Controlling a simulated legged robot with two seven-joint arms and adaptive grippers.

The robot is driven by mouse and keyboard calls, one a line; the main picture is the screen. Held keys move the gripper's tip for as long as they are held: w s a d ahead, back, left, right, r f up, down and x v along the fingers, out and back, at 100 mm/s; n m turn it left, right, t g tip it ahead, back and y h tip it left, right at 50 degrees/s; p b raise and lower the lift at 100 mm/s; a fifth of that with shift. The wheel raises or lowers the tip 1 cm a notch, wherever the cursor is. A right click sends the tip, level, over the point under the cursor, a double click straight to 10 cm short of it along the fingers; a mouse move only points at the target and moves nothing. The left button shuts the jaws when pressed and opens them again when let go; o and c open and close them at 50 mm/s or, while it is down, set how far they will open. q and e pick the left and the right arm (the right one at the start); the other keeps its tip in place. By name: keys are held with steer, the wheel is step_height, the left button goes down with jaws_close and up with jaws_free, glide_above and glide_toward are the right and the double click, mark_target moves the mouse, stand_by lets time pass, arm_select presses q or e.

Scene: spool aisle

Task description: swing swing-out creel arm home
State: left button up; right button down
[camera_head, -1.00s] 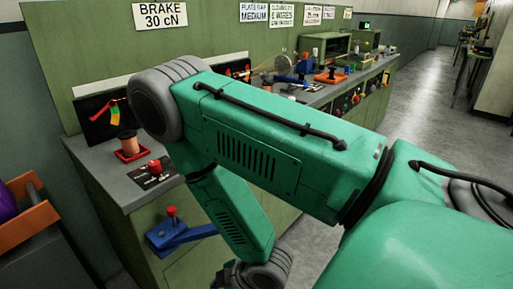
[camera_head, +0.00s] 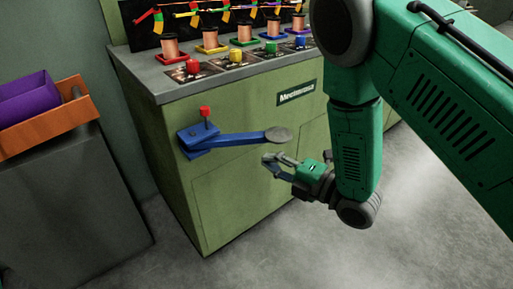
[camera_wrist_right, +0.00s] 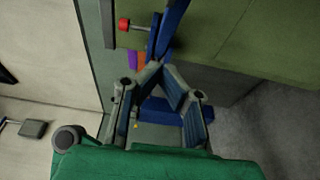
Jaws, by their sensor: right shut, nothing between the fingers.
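The swing-out creel arm (camera_head: 238,139) is a blue bar on a blue bracket on the green cabinet's front. It sticks out to the right and ends in a grey disc (camera_head: 278,134). A red knob (camera_head: 205,112) stands above the bracket. My right gripper (camera_head: 268,161) is shut and empty, just below the disc and seemingly apart from it. In the right wrist view its fingertips (camera_wrist_right: 161,72) meet below the blue bar (camera_wrist_right: 172,28), and the red knob (camera_wrist_right: 124,25) shows at upper left. My left gripper is not in view.
The cabinet top (camera_head: 155,78) carries several copper spools on coloured trays and coloured knobs. An orange bin (camera_head: 60,118) with a purple box (camera_head: 25,98) stands on a grey unit at the left. Open floor (camera_head: 300,250) lies in front.

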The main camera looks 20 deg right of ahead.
mark_target(245, 139)
steer(key=w, duration=0.2)
steer(key=w+a+b, duration=0.1)
steer(key=w, duration=0.3)
steer(key=shift+w+a+f+b, duration=0.15)
steer(key=shift+w+a+b, duration=0.1)
steer(key=shift+a+b, duration=0.15)
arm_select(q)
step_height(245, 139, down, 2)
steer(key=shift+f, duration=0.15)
arm_select(e)
steer(key=shift+w+d, duration=0.15)
steer(key=shift+w, duration=0.25)
